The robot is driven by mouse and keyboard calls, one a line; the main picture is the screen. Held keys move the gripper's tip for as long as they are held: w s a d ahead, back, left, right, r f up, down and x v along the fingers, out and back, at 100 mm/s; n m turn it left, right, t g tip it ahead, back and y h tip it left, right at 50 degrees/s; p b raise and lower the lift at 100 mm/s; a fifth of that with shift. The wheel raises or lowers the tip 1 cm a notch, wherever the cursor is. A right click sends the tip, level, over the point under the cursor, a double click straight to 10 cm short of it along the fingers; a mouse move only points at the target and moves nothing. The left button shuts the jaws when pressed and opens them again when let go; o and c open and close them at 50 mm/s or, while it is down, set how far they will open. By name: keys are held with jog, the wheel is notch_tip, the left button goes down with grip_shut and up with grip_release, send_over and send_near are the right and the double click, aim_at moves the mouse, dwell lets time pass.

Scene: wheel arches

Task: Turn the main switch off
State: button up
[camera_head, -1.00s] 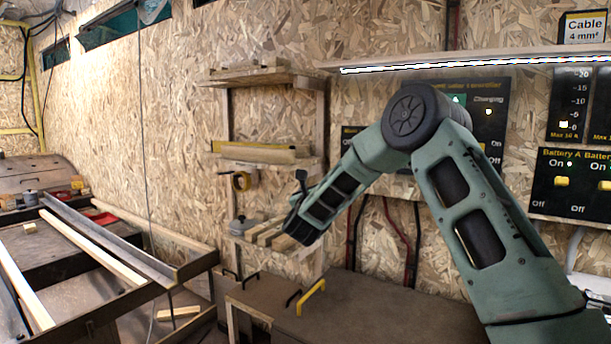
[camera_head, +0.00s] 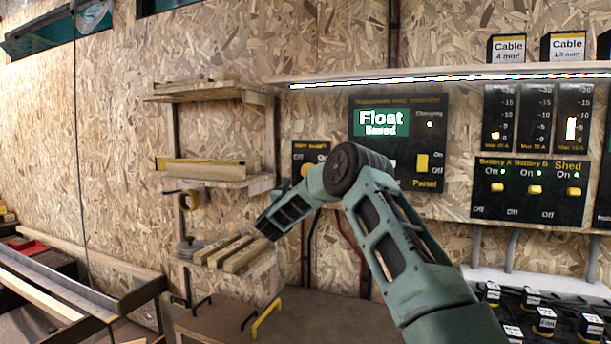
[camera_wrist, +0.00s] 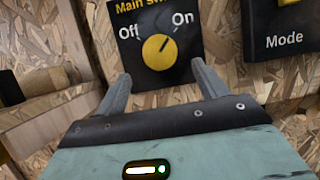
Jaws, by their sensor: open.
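The main switch (camera_wrist: 159,52) is a round yellow knob on a black panel (camera_wrist: 195,50) marked Off at left and On at right. Its pointer mark leans to the upper right, toward On. My gripper (camera_wrist: 161,70) is open and empty, with one finger below left of the knob and one below right, apart from it. In the head view the black switch panel (camera_head: 299,153) is on the wall left of the big display, its knob partly hidden behind my arm. My fingers cannot be made out there.
The display panel (camera_head: 400,165) reads Float and has a yellow switch. Battery and Shed switches (camera_head: 530,189) are on the right. A wooden shelf (camera_head: 205,180) juts out left of the switch panel; its edge also shows in the wrist view (camera_wrist: 50,105).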

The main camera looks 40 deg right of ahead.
jog(key=x, duration=0.5)
jog(key=shift+w+d+r+p, duration=0.15)
jog(key=shift+d+p, duration=0.15)
jog(key=c, duration=1)
